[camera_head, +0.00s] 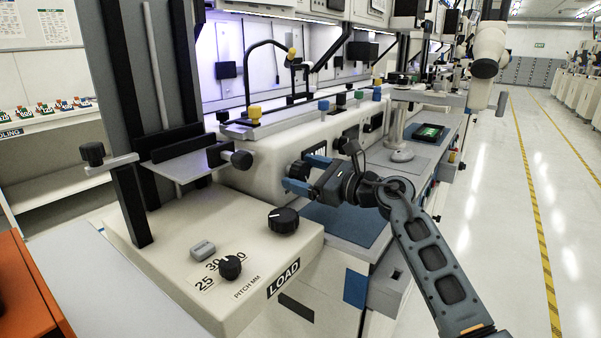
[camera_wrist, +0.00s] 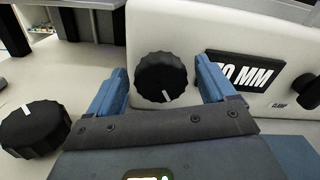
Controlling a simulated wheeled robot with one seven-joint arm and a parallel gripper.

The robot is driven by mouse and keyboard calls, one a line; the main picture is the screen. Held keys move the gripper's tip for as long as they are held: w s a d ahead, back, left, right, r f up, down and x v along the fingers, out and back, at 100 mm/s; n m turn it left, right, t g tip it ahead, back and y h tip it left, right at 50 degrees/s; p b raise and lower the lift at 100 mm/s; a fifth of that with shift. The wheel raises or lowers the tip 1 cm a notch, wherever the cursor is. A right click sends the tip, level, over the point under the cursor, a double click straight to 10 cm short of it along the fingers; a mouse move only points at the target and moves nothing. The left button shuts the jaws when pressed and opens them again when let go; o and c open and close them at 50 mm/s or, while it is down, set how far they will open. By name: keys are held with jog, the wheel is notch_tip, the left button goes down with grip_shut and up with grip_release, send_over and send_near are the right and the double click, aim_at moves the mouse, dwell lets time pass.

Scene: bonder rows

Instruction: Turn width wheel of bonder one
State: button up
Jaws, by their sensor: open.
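The width wheel (camera_wrist: 161,77) is a black ribbed knob with a white mark low on its face, on the cream front of the bonder beside a black "MM" display (camera_wrist: 242,72). I take it for the width wheel by that display; its own label is not visible. In the head view the wheel (camera_head: 298,170) is partly hidden by my gripper. My gripper (camera_head: 306,172) is open, with its blue fingers pointing at the bonder front. In the wrist view the wheel shows between the fingertips of my gripper (camera_wrist: 161,82), slightly beyond them. I cannot tell whether they touch it.
A larger black knob (camera_head: 283,218) sits on the loader top, close left of my gripper; the wrist view shows it too (camera_wrist: 35,128). A pitch knob (camera_head: 230,267) is nearer. A "clamp" knob (camera_wrist: 306,91) is right of the display. The aisle floor (camera_head: 490,220) is clear.

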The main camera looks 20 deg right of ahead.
jog(key=shift+w+a, duration=0.3)
jog(key=shift+w, duration=0.1)
jog(key=c, duration=1)
jog(key=shift+r+p, duration=0.1)
jog(key=shift+p, duration=0.3)
